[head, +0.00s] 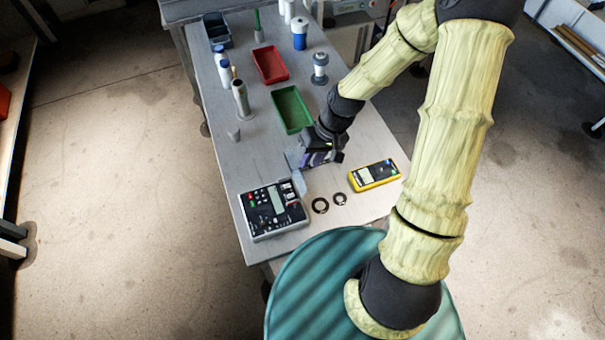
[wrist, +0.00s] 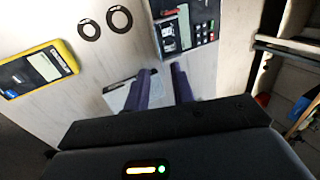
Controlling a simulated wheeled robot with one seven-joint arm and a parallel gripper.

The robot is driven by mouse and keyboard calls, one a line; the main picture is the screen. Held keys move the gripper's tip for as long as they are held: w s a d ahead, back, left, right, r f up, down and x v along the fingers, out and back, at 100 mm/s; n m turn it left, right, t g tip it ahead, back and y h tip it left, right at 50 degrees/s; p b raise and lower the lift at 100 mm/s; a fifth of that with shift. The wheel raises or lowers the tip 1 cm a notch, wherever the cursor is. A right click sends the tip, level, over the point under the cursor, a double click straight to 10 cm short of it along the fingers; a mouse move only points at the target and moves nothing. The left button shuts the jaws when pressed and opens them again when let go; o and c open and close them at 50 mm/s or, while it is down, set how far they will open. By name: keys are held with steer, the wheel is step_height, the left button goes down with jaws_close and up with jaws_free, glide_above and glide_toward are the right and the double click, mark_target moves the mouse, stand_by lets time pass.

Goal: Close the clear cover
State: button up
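The control box (head: 272,209) is a dark-faced device with buttons and a small display, at the table's near left. It also shows at the top of the wrist view (wrist: 187,27). A pale, see-through panel, which looks like the clear cover (head: 292,158), stands by the box's far right corner, partly hidden by my gripper.
A yellow meter (head: 374,175) and two dark rings (head: 320,205) lie right of the box. A green tray (head: 292,109), a red tray (head: 270,65) and several bottles stand farther back. The table's left edge is close to the box.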

mark_target(300, 181)
steer(key=p+x, duration=0.1)
steer(key=x, duration=0.7)
steer(key=shift+c, duration=0.5)
jaws_close()
